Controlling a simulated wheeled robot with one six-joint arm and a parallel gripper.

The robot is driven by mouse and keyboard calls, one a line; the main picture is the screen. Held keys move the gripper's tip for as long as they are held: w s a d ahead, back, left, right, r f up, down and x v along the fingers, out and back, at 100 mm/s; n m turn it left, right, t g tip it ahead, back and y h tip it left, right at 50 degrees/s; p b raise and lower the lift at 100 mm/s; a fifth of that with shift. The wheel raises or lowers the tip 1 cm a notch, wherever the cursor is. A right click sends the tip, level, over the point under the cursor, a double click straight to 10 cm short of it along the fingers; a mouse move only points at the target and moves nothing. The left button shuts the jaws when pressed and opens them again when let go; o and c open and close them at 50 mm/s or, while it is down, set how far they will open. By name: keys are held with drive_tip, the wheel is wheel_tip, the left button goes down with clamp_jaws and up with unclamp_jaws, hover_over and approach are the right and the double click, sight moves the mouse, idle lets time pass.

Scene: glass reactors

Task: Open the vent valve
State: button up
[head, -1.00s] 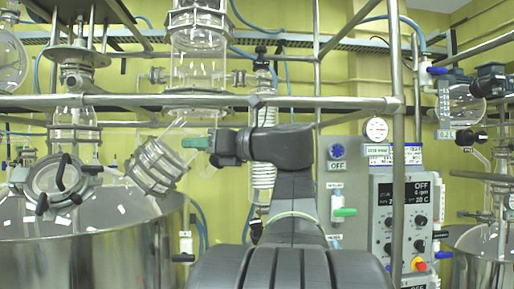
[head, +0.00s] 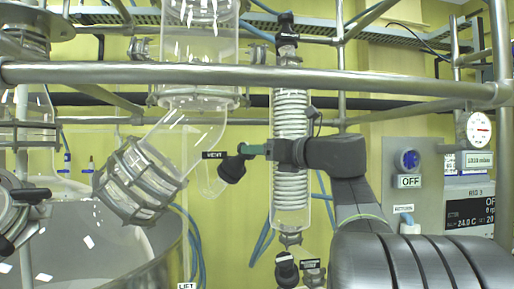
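A small black label reading VENT (head: 215,154) shows in the head view, left of my gripper, beside the angled glass neck. Just below and right of it is a black knob (head: 232,169), which I take to be the vent valve's handle. My gripper (head: 252,150) points left, with a green piece at its tip. That tip overlaps the knob's upper right edge in the picture; I cannot tell if they touch. The finger gap is not visible from this side, so I cannot tell whether the gripper is open or shut.
A steel rail (head: 260,75) crosses above my gripper. A glass coil condenser (head: 290,160) stands directly behind it. The clamped angled glass port (head: 140,180) is at left, above the steel vessel (head: 145,255). A control panel (head: 465,205) is at right.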

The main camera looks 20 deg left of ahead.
drive_tip(key=p+x, duration=0.1)
drive_tip(key=x, duration=0.4)
drive_tip(key=shift+s+a, duration=0.1)
drive_tip(key=shift+a, duration=0.15)
drive_tip(key=c, duration=1)
drive_tip(key=shift+f+n+g, duration=0.1)
drive_tip(key=shift+n+g, duration=0.4)
drive_tip(key=shift+n, duration=0.1)
drive_tip(key=n+g+b, duration=0.1)
drive_tip(key=n+g, duration=0.2)
drive_tip(key=n, duration=0.1)
drive_tip(key=shift+y+b, duration=0.35)
drive_tip(key=shift+y, duration=0.05)
drive_tip(key=n+g, duration=0.3)
drive_tip(key=n, duration=0.1)
drive_tip(key=shift+n, duration=0.3)
drive_tip(key=shift+n+g+h+p, duration=0.3)
drive_tip(key=shift+n+g+h, duration=0.3)
drive_tip(key=shift+n+g, duration=0.85)
